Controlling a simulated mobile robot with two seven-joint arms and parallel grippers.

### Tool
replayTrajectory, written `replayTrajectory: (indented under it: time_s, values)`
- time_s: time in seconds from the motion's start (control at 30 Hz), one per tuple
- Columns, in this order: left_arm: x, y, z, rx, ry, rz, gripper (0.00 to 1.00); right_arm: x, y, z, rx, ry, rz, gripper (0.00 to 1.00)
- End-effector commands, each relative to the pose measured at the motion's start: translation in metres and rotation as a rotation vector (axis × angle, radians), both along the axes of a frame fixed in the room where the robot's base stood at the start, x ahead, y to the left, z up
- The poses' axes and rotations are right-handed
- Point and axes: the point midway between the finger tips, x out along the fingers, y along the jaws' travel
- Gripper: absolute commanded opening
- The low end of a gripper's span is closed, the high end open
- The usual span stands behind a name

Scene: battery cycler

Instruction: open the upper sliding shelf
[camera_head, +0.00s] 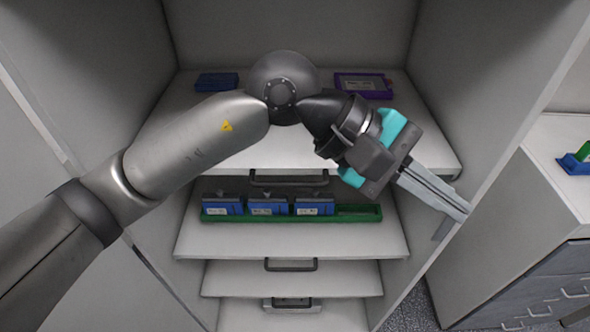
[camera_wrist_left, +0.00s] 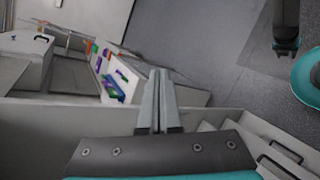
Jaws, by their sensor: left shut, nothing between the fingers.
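The upper sliding shelf (camera_head: 225,157) is a white board inside the grey cabinet in the head view. It lies roughly level with the cabinet front. Its dark bar handle (camera_head: 290,181) shows under the middle of the front edge. My left gripper (camera_head: 462,212) is to the right of and apart from that handle, near the cabinet's right wall. Its long grey fingers are together and point right and down, with nothing between them. They also show in the left wrist view (camera_wrist_left: 159,128). My left arm crosses in front of the shelf and hides part of it.
A blue item (camera_head: 216,82) and a purple case (camera_head: 364,85) lie at the shelf's back. Below, another shelf (camera_head: 280,242) carries a green tray (camera_head: 355,213) with blue blocks. Further handled shelves are lower. A drawer unit (camera_head: 500,235) stands right of the cabinet.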

Motion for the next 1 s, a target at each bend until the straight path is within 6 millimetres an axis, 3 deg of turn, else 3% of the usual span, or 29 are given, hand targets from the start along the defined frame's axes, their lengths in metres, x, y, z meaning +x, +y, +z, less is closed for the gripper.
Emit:
replayTrajectory:
  time_s: [0.1,0.17,0.3,0.43,0.57,0.67,1.0]
  values:
    - [0.042,0.038,-0.039,0.307,-0.316,-0.062,0.0,0.0,0.0,0.0,0.0,-0.001,0.0,0.5]
    - [0.064,0.062,-0.05,0.457,-0.442,-0.087,0.0,0.0,0.0,0.0,0.0,-0.001,0.0,0.5]
    - [0.11,0.117,-0.052,0.755,-0.645,-0.127,0.0,0.0,0.0,0.0,0.0,-0.001,0.0,0.5]
    - [0.134,0.151,-0.043,0.932,-0.734,-0.14,0.0,0.0,0.0,0.0,0.0,-0.001,0.0,0.5]
    - [0.143,0.165,-0.041,1.004,-0.762,-0.145,0.0,0.0,0.0,0.001,0.0,0.0,0.0,0.5]
    - [0.147,0.167,-0.05,1.013,-0.761,-0.147,0.0,0.0,0.0,0.003,0.0,0.0,0.0,0.5]
    - [0.164,0.166,-0.108,1.009,-0.759,-0.148,0.0,0.0,0.0,0.012,0.0,0.0,0.0,0.5]
